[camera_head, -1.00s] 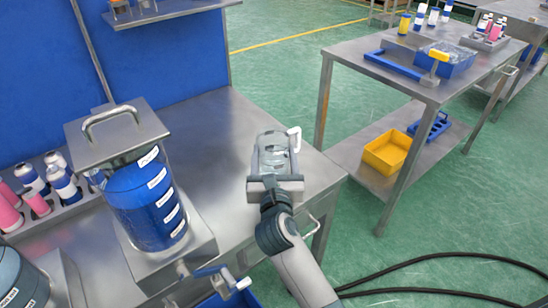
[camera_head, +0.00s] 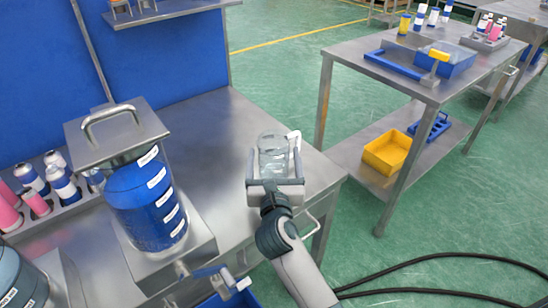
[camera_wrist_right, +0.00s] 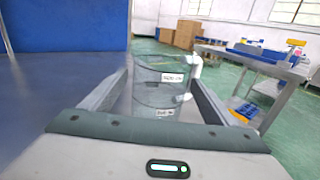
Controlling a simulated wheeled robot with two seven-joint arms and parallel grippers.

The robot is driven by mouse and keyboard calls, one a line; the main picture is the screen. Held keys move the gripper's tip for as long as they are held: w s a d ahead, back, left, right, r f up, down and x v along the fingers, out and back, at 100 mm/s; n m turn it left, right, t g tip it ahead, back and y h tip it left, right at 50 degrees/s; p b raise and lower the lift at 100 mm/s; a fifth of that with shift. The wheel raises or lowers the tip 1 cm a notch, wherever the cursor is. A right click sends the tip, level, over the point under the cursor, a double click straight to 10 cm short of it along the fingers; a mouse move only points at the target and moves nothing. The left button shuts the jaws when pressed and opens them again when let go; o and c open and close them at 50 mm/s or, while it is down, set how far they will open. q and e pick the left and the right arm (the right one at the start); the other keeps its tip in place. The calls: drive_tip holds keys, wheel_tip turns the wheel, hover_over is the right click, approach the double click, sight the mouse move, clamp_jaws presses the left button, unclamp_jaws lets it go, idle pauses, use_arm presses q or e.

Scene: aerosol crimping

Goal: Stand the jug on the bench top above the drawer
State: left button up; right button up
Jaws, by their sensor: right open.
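The clear glass jug (camera_head: 273,146) with a white handle stands upright on the bench top (camera_head: 225,125), near its right end. A drawer handle (camera_head: 312,226) shows on the bench front below and to the right. My right gripper (camera_head: 275,166) is open, with one finger on each side of the jug. In the right wrist view, the jug (camera_wrist_right: 160,85) shows labels on its wall and sits between the spread fingers, with its white handle by the right finger. Whether either finger touches it is hard to tell. My left gripper is not in view.
A blue-filled tank (camera_head: 145,205) with a metal lid stands left on the bench, with a tap (camera_head: 235,283) low at its front. Another table (camera_head: 420,90) stands to the right. Bench top behind the jug is clear.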

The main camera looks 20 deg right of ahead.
drive_tip(key=shift+r, duration=0.15)
drive_tip(key=shift+s+a, duration=0.1)
drive_tip(key=shift+s, duration=0.25)
drive_tip(key=b+v, duration=0.1)
drive_tip(key=v, duration=0.9)
drive_tip(key=shift+s, duration=0.15)
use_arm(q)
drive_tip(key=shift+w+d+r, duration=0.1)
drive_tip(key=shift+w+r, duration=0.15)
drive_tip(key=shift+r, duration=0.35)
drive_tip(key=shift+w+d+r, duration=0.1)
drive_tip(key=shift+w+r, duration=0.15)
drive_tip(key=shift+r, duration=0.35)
use_arm(e)
drive_tip(key=shift+s+a, duration=0.15)
drive_tip(key=shift+s, duration=0.35)
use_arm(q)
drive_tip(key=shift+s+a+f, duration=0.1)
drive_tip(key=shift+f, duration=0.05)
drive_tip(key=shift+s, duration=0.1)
